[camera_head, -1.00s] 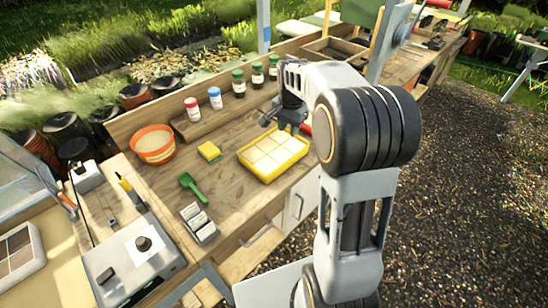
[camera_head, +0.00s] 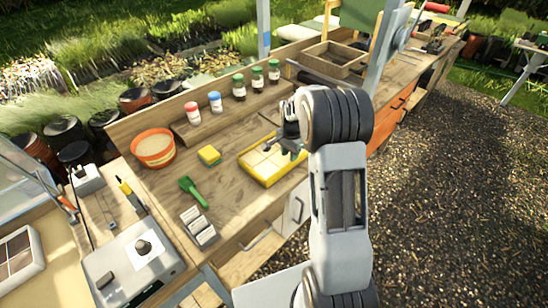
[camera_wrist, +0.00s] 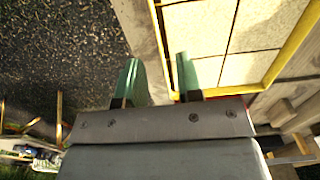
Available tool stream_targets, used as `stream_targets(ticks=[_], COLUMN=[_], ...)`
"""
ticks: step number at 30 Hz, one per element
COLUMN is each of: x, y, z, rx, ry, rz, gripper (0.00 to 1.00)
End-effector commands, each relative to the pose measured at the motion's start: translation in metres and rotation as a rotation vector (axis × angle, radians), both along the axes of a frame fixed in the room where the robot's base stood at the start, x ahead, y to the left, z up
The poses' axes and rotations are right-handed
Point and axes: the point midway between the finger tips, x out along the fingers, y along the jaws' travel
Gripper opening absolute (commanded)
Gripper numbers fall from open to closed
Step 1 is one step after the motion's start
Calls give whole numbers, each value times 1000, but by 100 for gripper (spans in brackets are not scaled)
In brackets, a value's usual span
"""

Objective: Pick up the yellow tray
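The yellow tray (camera_head: 263,181) lies flat on the wooden bench, filled with pale square blocks. My gripper (camera_head: 287,149) is over its right part and hides some of it in the head view. In the wrist view, the yellow tray (camera_wrist: 290,50) fills the upper right. My gripper (camera_wrist: 157,75) has two green fingers spread apart with nothing held between them. The left finger is over the bench's edge and the right finger overlaps the tray's side. I cannot tell whether the fingers touch the tray.
A yellow sponge (camera_head: 209,155), a green scoop (camera_head: 192,191) and an orange pot (camera_head: 153,147) are left of the tray. Several capped bottles (camera_head: 239,87) stand behind it. A wooden box (camera_head: 333,58) is farther back. Gravel (camera_head: 440,190) lies beyond the bench's right edge.

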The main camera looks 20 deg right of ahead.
Motion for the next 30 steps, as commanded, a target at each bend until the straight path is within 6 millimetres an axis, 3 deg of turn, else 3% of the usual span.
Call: stream_targets(ticks=[9, 20, 30], x=[-1, 0, 0], y=[0, 0, 0], z=[-39, -46, -46], rx=[1, 0, 0], ry=[3, 0, 0], rz=[1, 1, 1], gripper=[33, 32, 0])
